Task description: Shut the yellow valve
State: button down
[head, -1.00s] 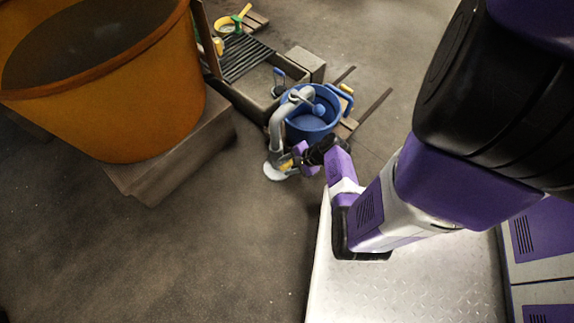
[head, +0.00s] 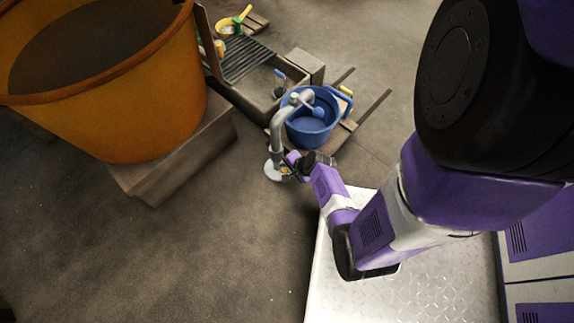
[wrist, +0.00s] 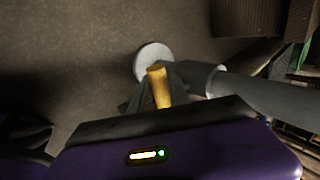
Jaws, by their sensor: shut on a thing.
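The yellow valve handle (wrist: 159,86) stands between my gripper's dark fingers in the wrist view. It belongs to the grey pipe (head: 277,135), which rises from a round pale base (head: 273,172) on the floor and bends over at its top toward a blue tub (head: 312,123). My gripper (head: 289,167) is low beside the pipe and shut on the handle. In the head view the handle is mostly hidden by the gripper. The pipe and its pale base (wrist: 153,58) also show in the wrist view.
A large orange tub (head: 140,120) stands on a block (head: 175,160) at the left. A trough (head: 262,98) with a grate lies behind the pipe. A metal-plated platform (head: 430,285) is below my arm. The floor at the lower left is clear.

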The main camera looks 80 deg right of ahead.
jog(key=shift+w, duration=0.1)
dwell(0.3)
jog(key=c, duration=1.3)
grip_release()
jog(key=shift+o, duration=0.2)
jog(key=p+v, duration=0.4)
jog(key=v, duration=0.3)
jog(key=shift+a+r, duration=0.25)
jog(key=shift+r, duration=0.05)
